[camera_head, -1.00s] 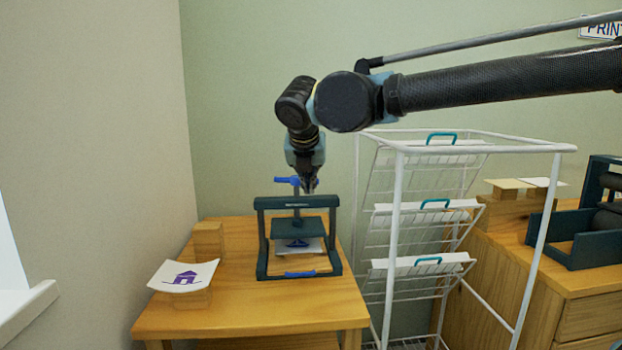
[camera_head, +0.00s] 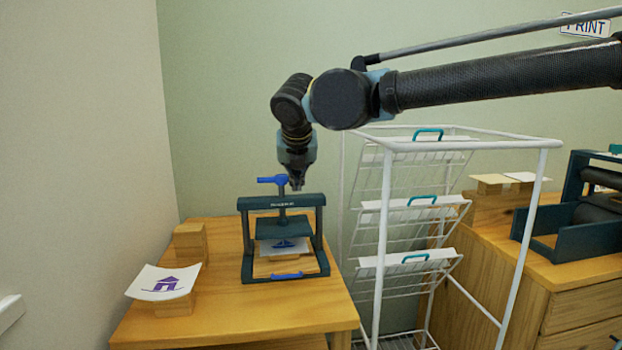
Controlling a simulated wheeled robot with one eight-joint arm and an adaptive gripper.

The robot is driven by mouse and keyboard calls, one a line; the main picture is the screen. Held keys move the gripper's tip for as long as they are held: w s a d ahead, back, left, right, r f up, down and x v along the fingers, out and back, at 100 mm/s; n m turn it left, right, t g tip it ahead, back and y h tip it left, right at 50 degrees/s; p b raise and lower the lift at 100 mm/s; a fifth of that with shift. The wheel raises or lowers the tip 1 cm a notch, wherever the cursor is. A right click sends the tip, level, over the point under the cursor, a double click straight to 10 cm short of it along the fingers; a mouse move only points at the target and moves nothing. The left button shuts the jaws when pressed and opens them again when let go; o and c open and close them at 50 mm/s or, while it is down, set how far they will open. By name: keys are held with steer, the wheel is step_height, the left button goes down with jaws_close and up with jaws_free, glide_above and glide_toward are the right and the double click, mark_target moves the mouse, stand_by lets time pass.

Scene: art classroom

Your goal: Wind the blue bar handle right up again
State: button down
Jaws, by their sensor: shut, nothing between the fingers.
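A dark teal screw press (camera_head: 247,237) stands on the wooden table, with a blue bar handle (camera_head: 269,179) on top of its screw. The press plate (camera_head: 283,228) hangs above a white sheet with a blue boat print (camera_head: 289,244). A gap shows between the plate and the sheet. My gripper (camera_head: 297,187) points down just right of the bar handle, shut and empty. Its tips are small here and overlap the handle's right end, so I cannot tell whether they touch it.
A white wire drying rack (camera_head: 385,230) with teal-handled shelves stands close on the right. A print of a purple house (camera_head: 163,282) rests on wooden blocks at the left. A second cabinet (camera_head: 560,290) holds a roller press (camera_head: 572,225). The table front is clear.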

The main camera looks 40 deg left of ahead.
steer(key=shift+w, duration=0.3)
steer(key=s+d+f+v, duration=0.1)
steer(key=v, duration=1.2)
steer(key=shift+d+f, duration=0.3)
steer(key=shift+d, duration=0.1)
steer(key=shift+s, duration=0.15)
